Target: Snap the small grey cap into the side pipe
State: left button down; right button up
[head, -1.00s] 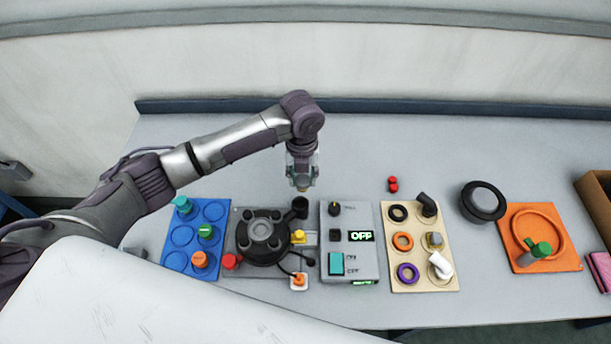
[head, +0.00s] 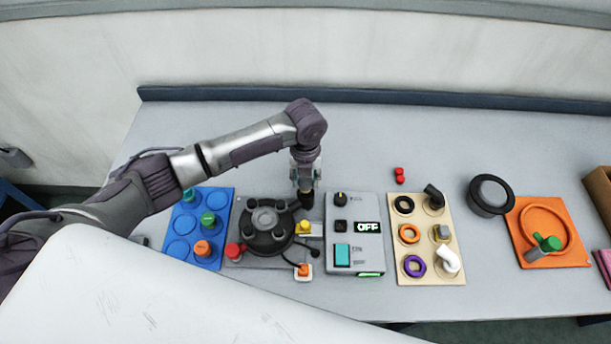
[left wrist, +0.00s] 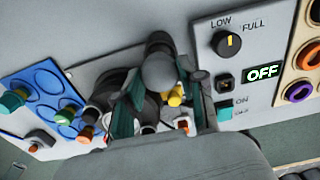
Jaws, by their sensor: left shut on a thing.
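My left gripper (head: 305,182) points down at the side pipe (head: 306,201), a short black upright pipe at the back right of the round black tank lid (head: 266,229). In the left wrist view, the gripper (left wrist: 158,84) is shut on a rounded dark grey piece, the small grey cap (left wrist: 159,71). Dark pipe shape (left wrist: 158,41) shows right behind the cap. The fingers hide the contact, so I cannot tell whether the cap is inside the pipe or only at its mouth. My right gripper is not in view.
Close right stands the grey control box (head: 355,205), its display reading OFF. A yellow knob (head: 304,227) is beside the lid. A blue board (head: 180,223) with coloured caps lies left. A beige board (head: 427,268) with rings and fittings lies right. The table behind is clear.

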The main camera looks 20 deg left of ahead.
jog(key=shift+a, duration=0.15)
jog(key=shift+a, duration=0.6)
pick_arm(q)
jog(key=shift+f, duration=0.15)
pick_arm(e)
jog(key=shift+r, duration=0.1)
pick_arm(q)
jog(key=shift+f, duration=0.1)
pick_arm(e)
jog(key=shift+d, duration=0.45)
pick_arm(q)
jog(key=shift+f, duration=0.15)
jog(key=shift+f, duration=0.3)
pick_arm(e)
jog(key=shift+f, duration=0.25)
pick_arm(q)
jog(key=shift+f, duration=0.65)
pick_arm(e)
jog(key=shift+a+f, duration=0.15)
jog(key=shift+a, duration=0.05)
pick_arm(q)
jog(key=shift+f+b, duration=0.1)
jog(key=shift+b, duration=0.25)
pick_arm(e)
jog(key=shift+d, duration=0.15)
